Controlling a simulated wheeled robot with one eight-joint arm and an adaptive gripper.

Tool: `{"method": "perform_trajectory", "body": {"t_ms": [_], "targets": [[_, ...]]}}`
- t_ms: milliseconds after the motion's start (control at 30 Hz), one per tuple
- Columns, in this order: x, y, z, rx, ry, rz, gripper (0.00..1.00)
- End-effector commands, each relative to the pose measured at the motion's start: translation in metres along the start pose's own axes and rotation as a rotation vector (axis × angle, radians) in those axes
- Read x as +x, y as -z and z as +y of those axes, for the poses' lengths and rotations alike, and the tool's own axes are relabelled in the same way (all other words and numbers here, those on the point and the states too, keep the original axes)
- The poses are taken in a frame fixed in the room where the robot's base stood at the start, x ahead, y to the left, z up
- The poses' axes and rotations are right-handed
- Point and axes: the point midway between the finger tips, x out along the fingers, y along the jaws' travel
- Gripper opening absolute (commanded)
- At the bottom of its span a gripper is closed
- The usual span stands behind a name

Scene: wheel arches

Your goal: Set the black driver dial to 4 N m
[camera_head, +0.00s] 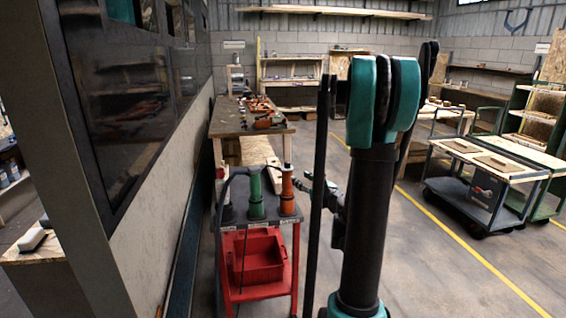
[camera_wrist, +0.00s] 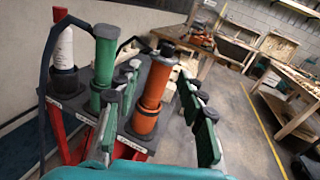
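Several tool-like cylinders stand in a row on a small cart. In the wrist view, a white-bodied one (camera_wrist: 64,45) with a black collar (camera_wrist: 67,82) is at the left, a green one (camera_wrist: 104,55) in the middle and an orange one (camera_wrist: 153,90) at the right. In the head view, the leftmost one (camera_head: 228,206) looks dark and is partly hidden by a black hose. I cannot tell which is the black driver, and no dial marking is readable. My gripper (camera_wrist: 164,80) is open, with the orange cylinder showing between its fingers; contact cannot be told.
The cart's grey top (camera_head: 273,222) carries small labels, with a red bin (camera_head: 253,262) below. A wall panel (camera_head: 165,190) stands close on the left. A cluttered workbench (camera_head: 226,125) lies behind, and trolleys (camera_head: 487,170) stand at the right. Floor between is clear.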

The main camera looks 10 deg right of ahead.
Motion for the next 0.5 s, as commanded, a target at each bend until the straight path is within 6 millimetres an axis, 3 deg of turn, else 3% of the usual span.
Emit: {"method": "perform_trajectory", "body": {"t_ms": [100, 267, 500], "targets": [[0.002, -0.002, -0.011, 0.074, 0.025, -0.026, 0.40], [0.015, -0.003, -0.012, 0.085, 0.025, -0.029, 0.40], [0.060, -0.004, -0.012, 0.082, 0.022, -0.028, 0.40]]}}
